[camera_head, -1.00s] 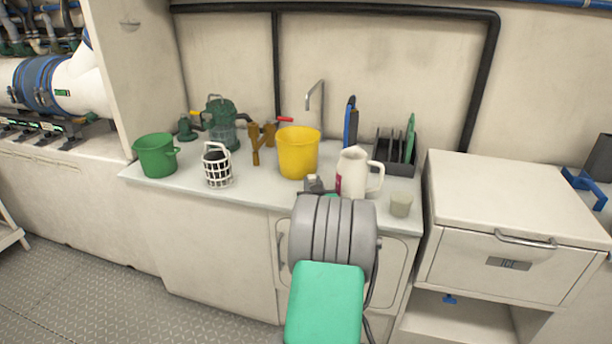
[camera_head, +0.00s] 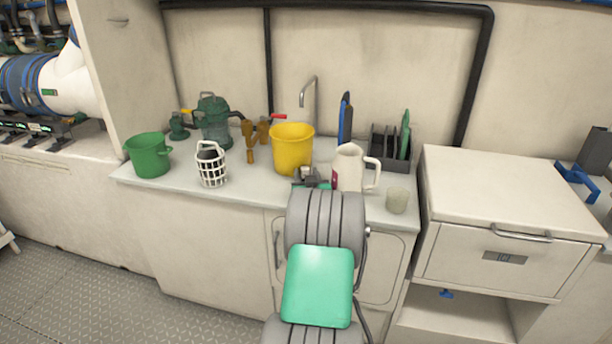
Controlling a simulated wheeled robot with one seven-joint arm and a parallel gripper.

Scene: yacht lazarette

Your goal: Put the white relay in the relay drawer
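I cannot make out a white relay in the head view. A white drawer front (camera_head: 505,262) with a metal bar handle and a small dark label sits shut in the cabinet at the right; I cannot tell whether it is the relay drawer. My gripper (camera_head: 311,178) is mostly hidden behind my own grey and green arm. Only a small dark and teal part of it shows at the counter, in front of the yellow bucket and left of the white pitcher. Its fingertips and anything between them are hidden.
The counter (camera_head: 240,194) holds a green bucket (camera_head: 148,155), a white basket (camera_head: 211,166), a yellow bucket (camera_head: 291,149), a white pitcher (camera_head: 349,168), a pale cup (camera_head: 397,201) and a dark rack (camera_head: 385,143). The cabinet top (camera_head: 505,190) is clear.

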